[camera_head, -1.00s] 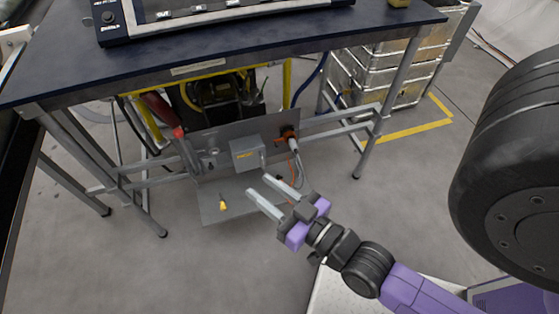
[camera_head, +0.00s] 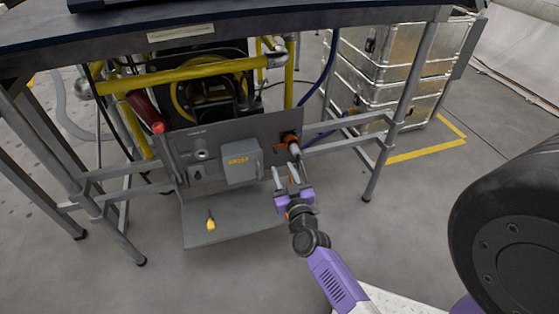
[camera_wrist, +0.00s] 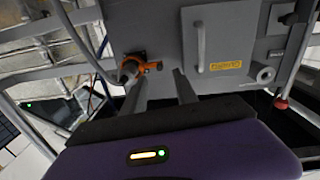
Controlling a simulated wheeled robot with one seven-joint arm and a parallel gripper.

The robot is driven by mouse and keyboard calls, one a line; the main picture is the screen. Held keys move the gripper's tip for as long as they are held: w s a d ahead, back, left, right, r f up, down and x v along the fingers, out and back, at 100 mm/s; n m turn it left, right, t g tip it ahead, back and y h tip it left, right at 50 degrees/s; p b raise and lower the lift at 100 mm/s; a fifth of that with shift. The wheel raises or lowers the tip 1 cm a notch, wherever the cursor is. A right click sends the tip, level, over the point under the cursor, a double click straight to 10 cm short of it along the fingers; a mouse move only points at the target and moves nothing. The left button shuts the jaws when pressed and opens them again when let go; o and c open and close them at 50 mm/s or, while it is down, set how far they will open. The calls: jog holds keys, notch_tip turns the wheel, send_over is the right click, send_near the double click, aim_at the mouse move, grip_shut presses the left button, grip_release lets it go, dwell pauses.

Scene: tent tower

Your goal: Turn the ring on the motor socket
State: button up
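The motor socket (camera_head: 289,140) is an orange fitting on the right side of the grey panel, with a pale plug in it. In the wrist view, the orange ring (camera_wrist: 150,67) with its side tab shows around the plug, near the left fingertip. My gripper (camera_head: 284,170) is just below the socket in the head view, its two grey fingers pointing up towards the panel. The fingers (camera_wrist: 160,78) are apart with nothing held between them. Whether a fingertip touches the ring cannot be told.
A grey box with a yellow label (camera_head: 241,162) and handle sits on the panel beside the socket. A red-tipped lever (camera_head: 158,128) is at the panel's left. A yellow-handled tool (camera_head: 210,222) lies on the lower shelf (camera_head: 196,240). Table legs (camera_head: 381,155) and metal crates (camera_head: 400,75) stand right.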

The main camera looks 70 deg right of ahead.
aim_at(276, 153)
jog(key=shift+n, duration=0.4)
jog(key=b+x, duration=0.1)
jog(key=x, duration=0.6)
jog(key=shift+w+d+r, duration=0.1)
jog(key=shift+w+d, duration=0.15)
jog(key=shift+d, duration=0.1)
grip_shut()
